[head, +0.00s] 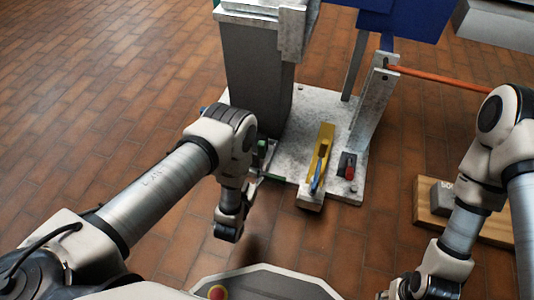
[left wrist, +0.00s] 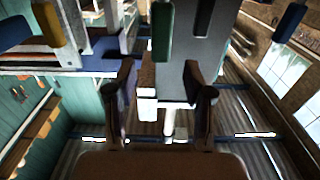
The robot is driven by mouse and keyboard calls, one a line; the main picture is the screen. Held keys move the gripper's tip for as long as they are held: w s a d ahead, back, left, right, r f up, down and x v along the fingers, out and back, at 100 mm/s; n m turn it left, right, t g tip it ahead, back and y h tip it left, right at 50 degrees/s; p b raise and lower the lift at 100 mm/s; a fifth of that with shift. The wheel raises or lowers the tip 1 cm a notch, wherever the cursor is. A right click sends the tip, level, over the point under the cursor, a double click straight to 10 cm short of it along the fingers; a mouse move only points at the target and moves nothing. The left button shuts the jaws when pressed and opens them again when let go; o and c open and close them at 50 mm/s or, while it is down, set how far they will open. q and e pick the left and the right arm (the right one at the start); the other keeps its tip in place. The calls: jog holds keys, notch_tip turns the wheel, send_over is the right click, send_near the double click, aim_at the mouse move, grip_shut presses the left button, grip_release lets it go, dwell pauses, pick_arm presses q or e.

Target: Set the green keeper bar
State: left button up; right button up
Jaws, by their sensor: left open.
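A small dark green piece (head: 262,144), which looks like the green keeper bar, shows at the left edge of the pale base plate (head: 298,110), partly hidden by my left arm. In the left wrist view a dark green bar (left wrist: 163,32) hangs upright in the picture, beyond my fingertips and apart from them. My left gripper (head: 228,230) is in front of the plate; its fingers (left wrist: 163,92) stand apart with nothing clearly held between them. My right gripper (head: 405,290) is at the bottom edge, partly cut off, and its fingers cannot be made out.
A grey column (head: 256,75) rises from the plate. A yellow bracket with a blue handle (head: 320,155) and a red-topped piece (head: 348,168) stand to its right. An orange bar (head: 440,78) runs out at right. A wooden board (head: 430,205) lies on the brick floor by my right arm.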

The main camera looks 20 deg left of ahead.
aim_at(261, 150)
pick_arm(q)
jog(key=w+b, duration=0.3)
jog(key=w, duration=0.3)
jog(key=shift+w+d+f, duration=0.1)
jog(key=shift+w, duration=0.25)
jog(key=shift+w+b, duration=0.3)
jog(key=shift+w, duration=0.1)
grip_shut()
